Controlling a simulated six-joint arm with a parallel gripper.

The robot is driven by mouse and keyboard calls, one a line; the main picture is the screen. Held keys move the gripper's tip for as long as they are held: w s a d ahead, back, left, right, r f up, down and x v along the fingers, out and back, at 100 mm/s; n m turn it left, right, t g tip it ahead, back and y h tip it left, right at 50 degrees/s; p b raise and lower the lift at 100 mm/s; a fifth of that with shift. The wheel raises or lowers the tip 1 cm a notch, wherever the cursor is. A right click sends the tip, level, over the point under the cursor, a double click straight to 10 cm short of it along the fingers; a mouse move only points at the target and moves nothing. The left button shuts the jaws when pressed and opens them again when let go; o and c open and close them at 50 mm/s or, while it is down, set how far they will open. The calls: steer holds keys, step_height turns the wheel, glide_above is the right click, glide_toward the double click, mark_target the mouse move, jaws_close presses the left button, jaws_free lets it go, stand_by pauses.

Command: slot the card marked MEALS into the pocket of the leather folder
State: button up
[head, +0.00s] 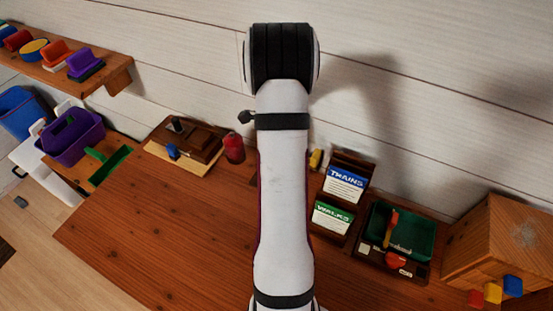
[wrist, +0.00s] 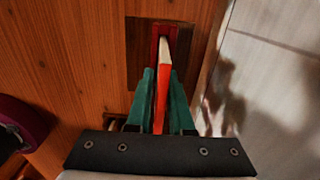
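In the wrist view my gripper (wrist: 163,98) has its teal fingers on both sides of a thin white card with a red-orange face (wrist: 164,72), seen nearly edge-on. No lettering on it is readable, so I cannot confirm MEALS. The card's far end meets a red, slot-like piece (wrist: 158,30) on a dark brown base (wrist: 139,55); I cannot tell whether it is inside or just in front. In the head view my arm hides the gripper and this card. I cannot clearly identify the leather folder.
Cards marked TRAINS (head: 346,181) and WALKS (head: 331,218) stand right of my arm. Beyond are a green tray (head: 415,222) and a wooden box (head: 505,245). A red object (head: 234,149) and brown piece (head: 187,141) stand left. The table's front left (head: 150,235) is clear.

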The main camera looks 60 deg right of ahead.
steer(key=shift+o, duration=1.1)
step_height(320, 180, up, 12)
steer(key=shift+f, duration=0.1)
steer(key=shift+w+a+r, duration=0.1)
steer(key=shift+a+r, duration=0.05)
steer(key=shift+r, duration=0.15)
steer(key=w+a+r+n, duration=0.3)
steer(key=a+n, duration=0.4)
steer(key=a, duration=0.4)
steer(key=w+a+r+n, duration=0.2)
steer(key=a+n, duration=0.4)
steer(key=a, duration=0.4)
steer(key=s+a+n+y, duration=0.1)
steer(key=s+a+n, duration=0.4)
steer(key=a+n, duration=0.3)
steer(key=s+a+f+n, duration=0.1)
steer(key=s+a+n, duration=0.5)
steer(key=a+n, duration=0.3)
steer(key=shift+a+n+y, duration=0.3)
steer(key=shift+a+y, duration=0.05)
steer(key=shift+y, duration=0.05)
